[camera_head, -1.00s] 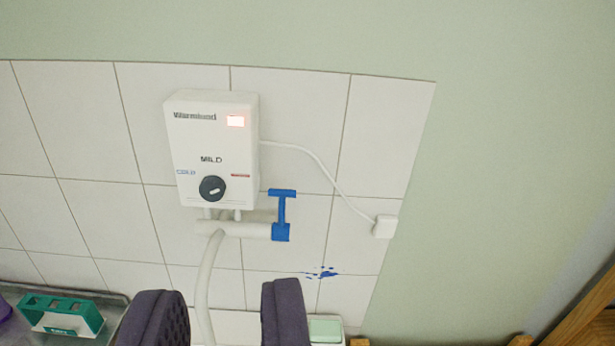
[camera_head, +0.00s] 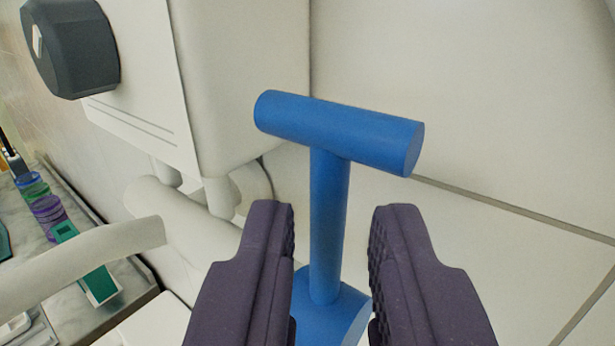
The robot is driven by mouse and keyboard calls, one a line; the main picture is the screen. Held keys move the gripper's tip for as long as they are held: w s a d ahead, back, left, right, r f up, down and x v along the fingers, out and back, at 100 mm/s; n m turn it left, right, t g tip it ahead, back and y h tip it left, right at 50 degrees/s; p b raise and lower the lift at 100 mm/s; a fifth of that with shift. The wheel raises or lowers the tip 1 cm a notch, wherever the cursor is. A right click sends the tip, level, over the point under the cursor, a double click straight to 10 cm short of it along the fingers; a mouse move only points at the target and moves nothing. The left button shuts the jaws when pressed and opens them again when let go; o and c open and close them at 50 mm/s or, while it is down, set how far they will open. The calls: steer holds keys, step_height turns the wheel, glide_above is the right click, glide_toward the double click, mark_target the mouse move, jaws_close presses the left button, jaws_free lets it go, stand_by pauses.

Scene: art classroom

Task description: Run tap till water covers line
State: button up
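The blue T-shaped tap handle (camera_head: 328,200) stands in the middle of the head camera view. Its crossbar is at the top and its blue base is low, partly hidden behind my gripper. My gripper (camera_head: 335,215) is open, with one dark finger on each side of the handle's stem. Gaps show between the stem and both fingers, so nothing is gripped. The white water heater (camera_head: 220,70) is behind to the left, with its dark knob (camera_head: 72,45). A pale spout (camera_head: 80,262) runs to the lower left. No water or line shows.
A grey sink or counter (camera_head: 85,318) lies at the lower left. On it are a green-and-white object (camera_head: 88,262) and purple and blue-green round items (camera_head: 47,212). White tiled wall (camera_head: 500,110) fills the right side.

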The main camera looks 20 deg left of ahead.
mark_target(329, 211)
steer(key=x, duration=0.6)
jaws_close()
